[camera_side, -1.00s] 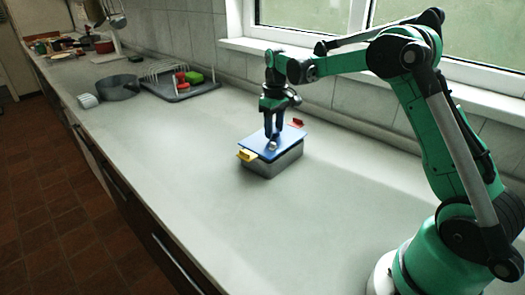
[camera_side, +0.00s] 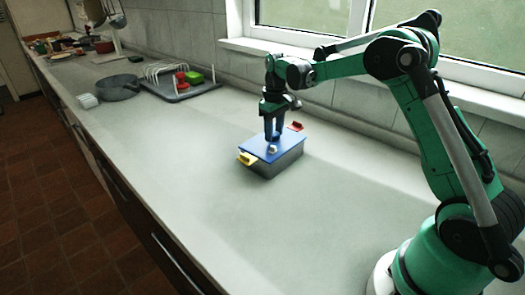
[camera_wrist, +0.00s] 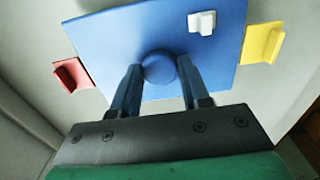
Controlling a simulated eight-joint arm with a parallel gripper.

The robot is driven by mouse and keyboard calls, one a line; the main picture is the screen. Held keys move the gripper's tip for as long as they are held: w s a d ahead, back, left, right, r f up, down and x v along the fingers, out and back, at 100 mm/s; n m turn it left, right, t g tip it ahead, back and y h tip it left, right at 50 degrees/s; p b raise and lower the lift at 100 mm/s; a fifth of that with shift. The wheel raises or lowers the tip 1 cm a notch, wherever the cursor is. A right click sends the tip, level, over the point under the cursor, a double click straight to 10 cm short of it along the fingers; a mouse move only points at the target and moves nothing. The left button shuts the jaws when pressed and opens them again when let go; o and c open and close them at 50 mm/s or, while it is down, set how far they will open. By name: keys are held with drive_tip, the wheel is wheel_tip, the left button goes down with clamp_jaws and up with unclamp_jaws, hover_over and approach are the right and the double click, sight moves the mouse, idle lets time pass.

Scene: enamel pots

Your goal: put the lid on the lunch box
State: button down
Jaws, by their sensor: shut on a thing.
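The lunch box (camera_side: 280,165) is a grey metal box standing on the counter. The blue lid (camera_side: 263,151) lies over the top of the box; whether it is fully seated I cannot tell. A yellow clip (camera_side: 246,159) is at its left end and a red clip (camera_side: 295,126) at its far right; both also show in the wrist view, yellow (camera_wrist: 263,43) and red (camera_wrist: 72,74). My gripper (camera_side: 273,140) points down over the lid. In the wrist view my gripper (camera_wrist: 159,72) is shut on the round blue knob (camera_wrist: 159,67) of the lid. A small white piece (camera_wrist: 201,22) sits on the lid.
A grey pan (camera_side: 119,88), a white ribbed cup (camera_side: 87,100) and a dish rack (camera_side: 180,89) with red and green items stand farther left. The tiled wall runs behind the box.

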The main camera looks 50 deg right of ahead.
drive_tip(key=shift+f, duration=0.15)
drive_tip(key=shift+c, duration=1.7)
unclamp_jaws()
wheel_tip(320, 180, up, 5)
drive_tip(key=shift+r, duration=0.1)
drive_tip(key=s+a+r+t, duration=0.3)
drive_tip(key=s+a+r, duration=0.3)
drive_tip(key=a, duration=0.2)
drive_tip(key=s+a+f+t, duration=0.4)
drive_tip(key=s+a, duration=0.1)
drive_tip(key=s, duration=0.4)
drive_tip(key=shift+s+a, duration=0.15)
drive_tip(key=shift+a, duration=0.15)
